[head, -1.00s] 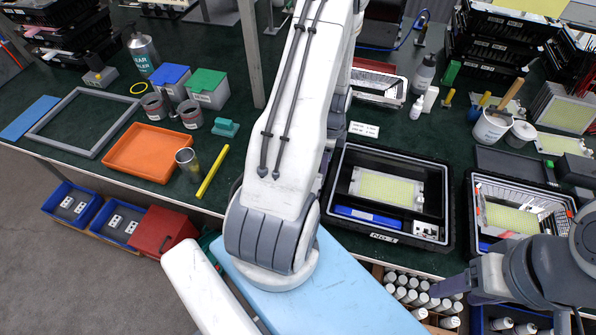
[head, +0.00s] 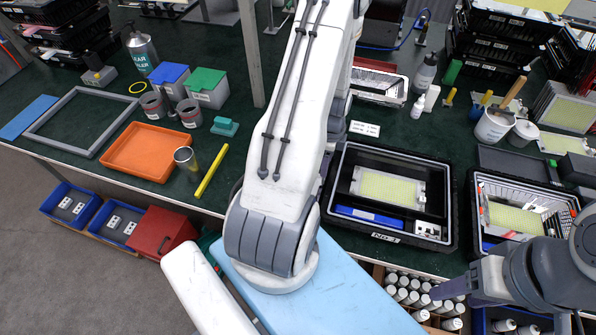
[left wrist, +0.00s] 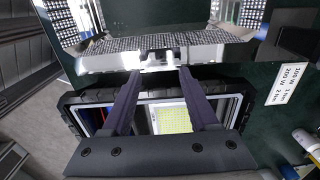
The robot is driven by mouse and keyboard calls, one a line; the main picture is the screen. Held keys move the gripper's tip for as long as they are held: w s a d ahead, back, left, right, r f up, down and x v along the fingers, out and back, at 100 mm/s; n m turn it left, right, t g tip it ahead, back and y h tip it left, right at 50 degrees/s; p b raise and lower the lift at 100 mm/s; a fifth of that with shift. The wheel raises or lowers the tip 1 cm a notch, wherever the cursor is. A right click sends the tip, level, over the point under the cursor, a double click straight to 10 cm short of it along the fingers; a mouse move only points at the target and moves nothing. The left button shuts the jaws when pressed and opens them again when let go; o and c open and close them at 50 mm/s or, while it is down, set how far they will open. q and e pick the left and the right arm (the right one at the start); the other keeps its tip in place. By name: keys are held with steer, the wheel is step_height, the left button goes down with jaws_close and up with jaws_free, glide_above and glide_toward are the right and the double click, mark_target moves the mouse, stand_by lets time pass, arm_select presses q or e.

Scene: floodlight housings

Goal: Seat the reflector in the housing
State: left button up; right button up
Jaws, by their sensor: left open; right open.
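The reflector (head: 380,84), a silver tray with a faceted inside, lies on the green bench behind the black housing (head: 447,205). The open housing holds a yellow-green LED panel (head: 388,187) and a blue part. In the left wrist view the reflector (left wrist: 150,58) is ahead and the housing rim (left wrist: 75,97) is below. My left gripper (left wrist: 160,74) is open, its fingertips at the reflector's near edge, either side of a small centre tab; I cannot tell if they touch. In the head view my arm hides it. My right gripper (head: 500,305) is open at the lower right, partly cut off.
A second black housing (head: 474,215) with a panel and silver lining stands to the right. An orange tray (head: 150,152), tins and a yellow bar (head: 212,172) lie to the left. Bottles (head: 424,80) and a white bucket (head: 490,127) stand behind.

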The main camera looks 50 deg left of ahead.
arm_select(q)
steer(key=shift+f+b, duration=0.5)
steer(key=shift+f, duration=0.2)
steer(key=shift+r, duration=0.15)
steer(key=shift+c, duration=0.3)
jaws_close()
stand_by(1.5)
steer(key=shift+o, duration=0.3)
jaws_free()
steer(key=shift+r+p, duration=0.1)
steer(key=shift+p, duration=0.2)
